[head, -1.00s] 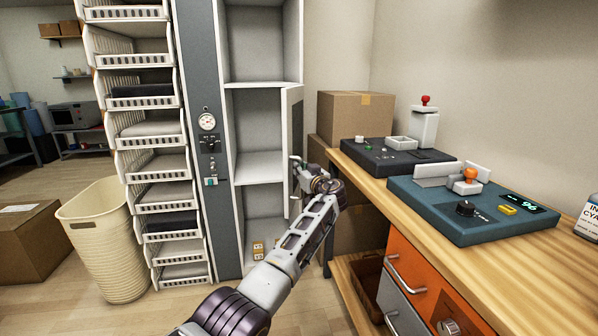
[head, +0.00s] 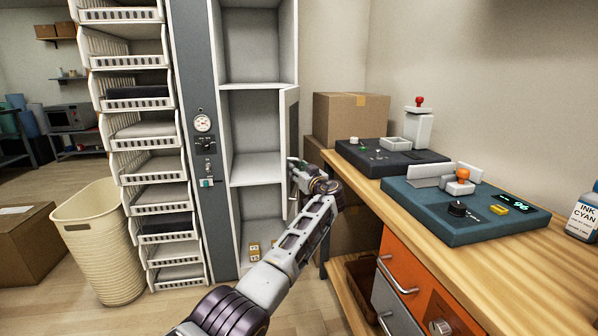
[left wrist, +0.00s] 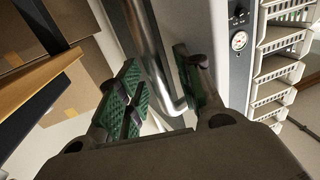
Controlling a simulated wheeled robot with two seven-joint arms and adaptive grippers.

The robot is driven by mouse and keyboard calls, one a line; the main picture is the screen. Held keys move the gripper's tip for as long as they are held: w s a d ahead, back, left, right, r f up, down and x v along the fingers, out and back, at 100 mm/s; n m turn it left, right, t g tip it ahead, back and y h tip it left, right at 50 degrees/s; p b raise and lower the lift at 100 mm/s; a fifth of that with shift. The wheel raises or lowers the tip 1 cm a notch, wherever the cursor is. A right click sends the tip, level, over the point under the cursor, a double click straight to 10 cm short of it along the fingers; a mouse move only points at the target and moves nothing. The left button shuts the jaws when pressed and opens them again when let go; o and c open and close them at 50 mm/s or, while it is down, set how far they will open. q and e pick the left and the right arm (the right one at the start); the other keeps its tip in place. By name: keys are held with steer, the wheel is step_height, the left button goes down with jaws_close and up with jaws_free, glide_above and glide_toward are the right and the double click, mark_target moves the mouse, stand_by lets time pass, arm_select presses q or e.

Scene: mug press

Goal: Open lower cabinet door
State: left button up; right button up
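The tall white cabinet (head: 257,137) has its inside showing. Its lower door (head: 291,125) stands swung out on the right side, seen nearly edge-on. My left gripper (head: 296,171) is at the free edge of this door, by its handle. In the left wrist view, the silver bar handle (left wrist: 163,72) passes between the two green-padded fingers of my left gripper (left wrist: 162,85). The fingers are apart, and I see no clear grip on the bar. My right gripper is in no view.
A wooden bench (head: 490,262) with dark and blue press machines stands close to the right of my arm. Cardboard boxes (head: 350,117) stand behind the door. A rack of trays (head: 155,195) and a cream basket (head: 98,240) stand left.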

arm_select(q)
steer(key=shift+s, duration=0.15)
steer(key=v, duration=0.7)
stand_by(0.8)
steer(key=shift+s+d, duration=0.1)
steer(key=shift+f, duration=0.1)
